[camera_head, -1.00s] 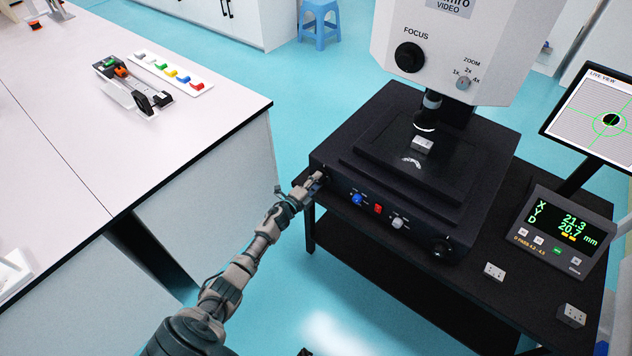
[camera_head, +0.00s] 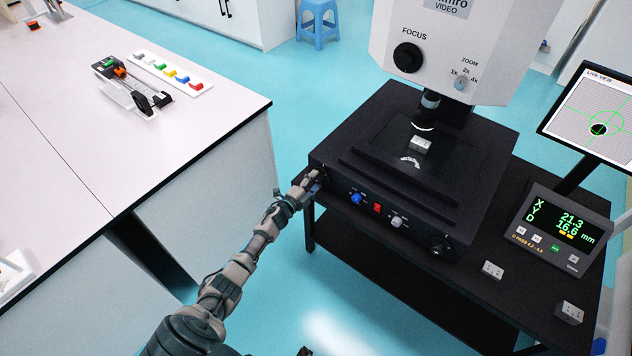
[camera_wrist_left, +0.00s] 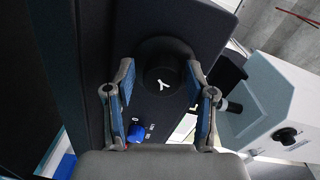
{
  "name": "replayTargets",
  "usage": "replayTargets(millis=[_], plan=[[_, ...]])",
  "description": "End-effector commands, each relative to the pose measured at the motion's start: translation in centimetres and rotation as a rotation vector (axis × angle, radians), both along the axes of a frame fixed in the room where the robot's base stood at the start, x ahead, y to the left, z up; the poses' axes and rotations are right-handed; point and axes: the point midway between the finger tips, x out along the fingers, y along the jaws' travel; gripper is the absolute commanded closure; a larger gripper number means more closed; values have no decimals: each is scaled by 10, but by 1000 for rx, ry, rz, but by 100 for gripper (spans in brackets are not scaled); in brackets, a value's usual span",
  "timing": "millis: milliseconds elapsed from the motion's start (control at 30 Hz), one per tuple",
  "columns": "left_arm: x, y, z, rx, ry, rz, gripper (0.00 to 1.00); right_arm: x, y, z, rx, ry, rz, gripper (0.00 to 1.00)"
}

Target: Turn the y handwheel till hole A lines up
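The y handwheel (camera_wrist_left: 166,66) is a black round knob marked with a white Y, at the left front of the black machine base. My left gripper (camera_head: 314,184) is at it; in the wrist view its blue-padded fingers (camera_wrist_left: 160,82) flank the knob and appear to grip its sides. A small light block (camera_head: 421,145) sits on the dark stage (camera_head: 455,165). On the live view screen (camera_head: 597,108), the black hole lies below and left of the green crosshair's centre, partly inside its circle. The readout (camera_head: 560,232) shows X 21.3 and Y 16.6.
A blue knob (camera_head: 356,198), red switch (camera_head: 377,208) and another handwheel (camera_head: 439,245) are on the base's front. Two light blocks lie on the black table, one near the readout (camera_head: 492,271). A white bench (camera_head: 70,130) with tools stands left.

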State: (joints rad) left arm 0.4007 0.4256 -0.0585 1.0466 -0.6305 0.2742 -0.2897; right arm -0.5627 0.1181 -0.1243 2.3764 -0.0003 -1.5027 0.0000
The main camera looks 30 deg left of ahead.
Motion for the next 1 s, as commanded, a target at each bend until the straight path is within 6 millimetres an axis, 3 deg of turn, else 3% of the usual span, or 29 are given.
replayTargets(millis=[300, 433, 800, 1000], plan=[[0, -3, 3, -1, -6, -7, 33, -2, 1, -1, 1, 7, -1, 60], [-9, -3, 3, 1, -6, -8, 33, -3, 0, -1, 2, 5, 1, 60], [-86, 6, 3, -2, -3, -6, 33, -2, 0, 0, 0, 3, 0, 60], [-112, 9, 4, -2, -2, -5, 33, -1, 0, 0, 0, 3, 0, 60]])
